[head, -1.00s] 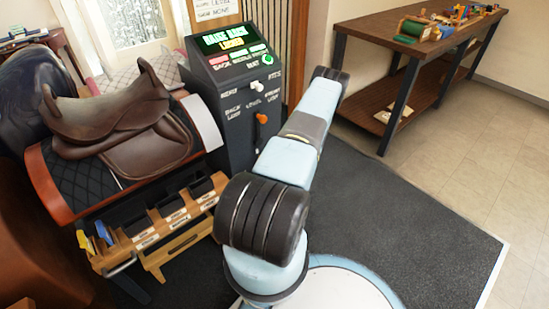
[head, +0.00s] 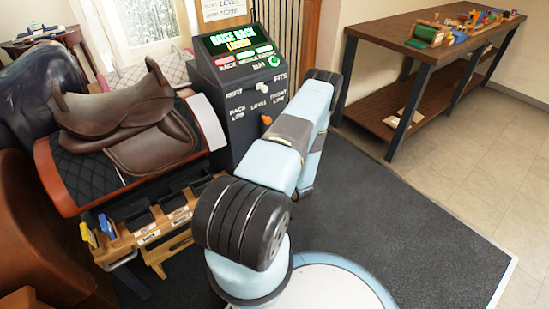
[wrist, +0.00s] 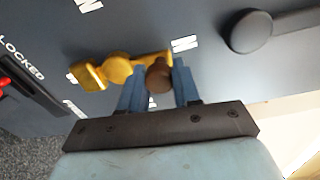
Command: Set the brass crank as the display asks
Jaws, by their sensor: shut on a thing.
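The brass crank (wrist: 116,66) is mounted on the dark panel in the wrist view, its arm running right from the hub to a brown round knob (wrist: 158,76). A brass block sits at its left end. My gripper (wrist: 159,84) has its blue fingers on either side of that knob and is shut on it. In the head view my gripper and the crank are hidden behind my arm. The display (head: 239,40) on the dark console (head: 240,97) reads "RAISE BACK" with "LOCKED" below. Labels on the console include "BACK LOW", "LEVEL" and "FRONT LOW".
A brown saddle (head: 125,112) rests on a padded stand left of the console. A wooden rack (head: 130,243) with dark bins stands below it. In the wrist view a dark round knob (wrist: 248,32) is at upper right. A workbench (head: 400,42) stands right; the dark mat (head: 400,220) is clear.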

